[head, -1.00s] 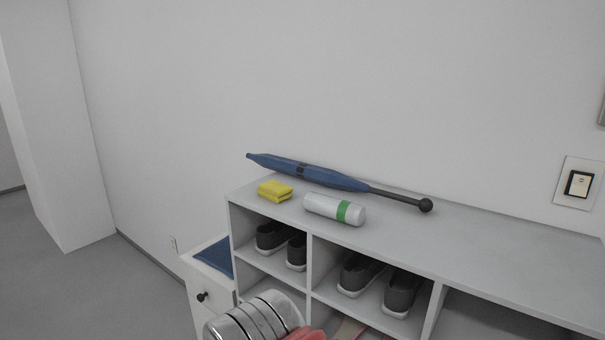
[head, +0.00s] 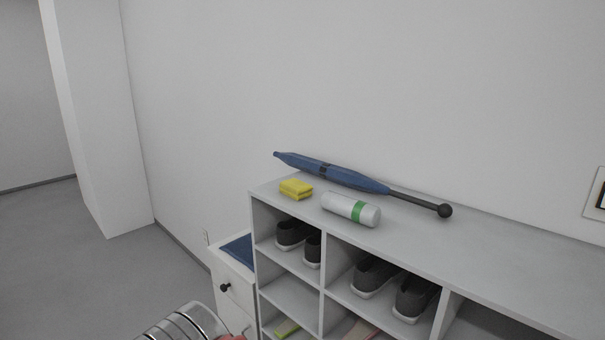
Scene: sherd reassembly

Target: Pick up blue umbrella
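The blue umbrella (head: 351,180) lies folded along the back of the shelf top, close to the wall. Its dark shaft ends in a round black knob at the right, and its tip points left. In front of it lie a yellow cloth or sponge (head: 296,189) and a white cylinder with a green band (head: 350,209). Part of my arm shows at the bottom edge, in front of the shelf. My gripper's fingers are outside the picture.
The shelf top (head: 490,240) is clear to the right. Dark shoes (head: 373,277) stand in the cubbies below. A white drawer cabinet (head: 232,288) with a blue cushion (head: 238,250) stands left of the shelf. A white pillar (head: 95,120) and open grey floor (head: 70,270) lie further left.

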